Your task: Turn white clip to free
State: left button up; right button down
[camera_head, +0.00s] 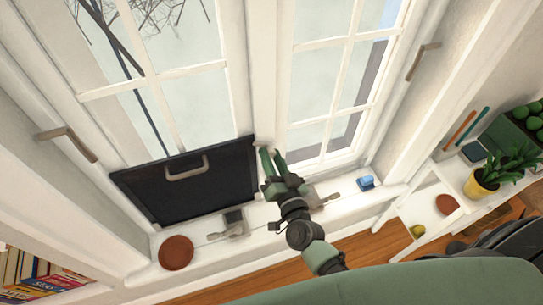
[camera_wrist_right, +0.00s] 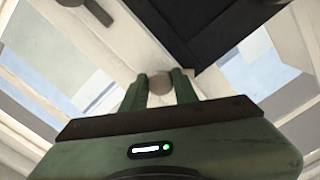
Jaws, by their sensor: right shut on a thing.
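My right gripper (camera_head: 273,163) reaches up from the windowsill to the central window post, just beside the right edge of a black panel with a handle (camera_head: 185,180). In the right wrist view its two green fingers (camera_wrist_right: 160,87) point at the pale frame and are closed on a small pale piece, the white clip (camera_wrist_right: 159,90). The fingers mostly hide the clip, and I cannot make out its angle. In the head view the clip cannot be told apart from the frame and fingers. My left gripper is not in view.
On the sill are a brown round dish (camera_head: 176,252), metal latches (camera_head: 233,224) and a blue item (camera_head: 366,182). Window handles sit at left (camera_head: 68,143) and right (camera_head: 424,61). A white shelf with a yellow plant pot (camera_head: 481,184) stands at right.

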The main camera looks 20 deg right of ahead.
jog(key=m, duration=0.4)
jog(key=shift+m, duration=0.4)
jog(key=m+b, duration=0.1)
jog(key=m, duration=0.4)
jog(key=shift+r, duration=0.1)
jog(key=shift+m, duration=0.3)
jog(key=c, duration=1.1)
grip_release()
